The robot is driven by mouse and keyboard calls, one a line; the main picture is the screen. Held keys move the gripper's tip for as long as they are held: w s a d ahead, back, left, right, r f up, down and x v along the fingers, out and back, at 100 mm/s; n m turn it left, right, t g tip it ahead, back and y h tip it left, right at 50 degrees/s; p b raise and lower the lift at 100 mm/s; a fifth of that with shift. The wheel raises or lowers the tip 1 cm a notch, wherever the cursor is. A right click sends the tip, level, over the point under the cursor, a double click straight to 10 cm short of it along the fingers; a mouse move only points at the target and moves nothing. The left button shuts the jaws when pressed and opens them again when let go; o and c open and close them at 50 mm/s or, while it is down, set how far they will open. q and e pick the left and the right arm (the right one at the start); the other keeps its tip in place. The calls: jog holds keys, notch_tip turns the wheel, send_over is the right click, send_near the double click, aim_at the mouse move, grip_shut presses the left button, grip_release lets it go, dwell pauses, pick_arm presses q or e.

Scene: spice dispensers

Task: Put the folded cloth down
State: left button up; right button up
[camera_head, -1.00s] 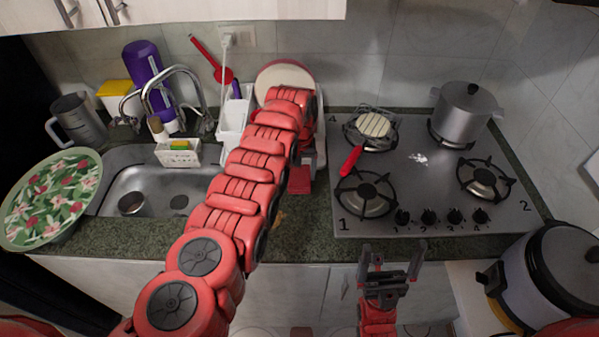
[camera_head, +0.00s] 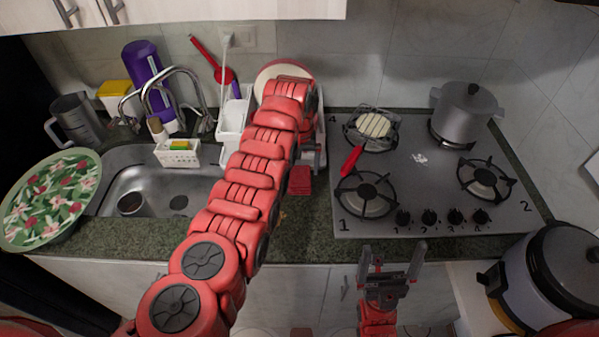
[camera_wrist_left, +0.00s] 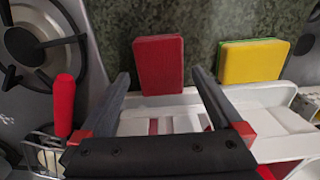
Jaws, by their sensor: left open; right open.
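The folded cloth (camera_head: 300,181) is a small red rectangle lying on the dark green counter, left of the stove. It also shows in the left wrist view (camera_wrist_left: 159,62), flat on the counter beside a yellow and green sponge. My left gripper (camera_wrist_left: 161,76) is open, its two fingers apart on either side of the cloth's near end, holding nothing. In the head view my left arm hides most of that gripper. My right gripper (camera_head: 389,257) is open and empty in front of the counter's front edge, below the stove.
The yellow and green sponge (camera_wrist_left: 253,60) lies near the cloth; my arm hides it in the head view. A white rack (camera_wrist_left: 270,97) stands close under my left gripper. The stove (camera_head: 420,200) is to the right, the sink (camera_head: 150,185) to the left.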

aim_at(300, 177)
pick_arm(q)
notch_tip(300, 177, up, 9)
jog(key=b, duration=0.2)
jog(key=shift+b, duration=0.3)
jog(key=shift+r, duration=0.1)
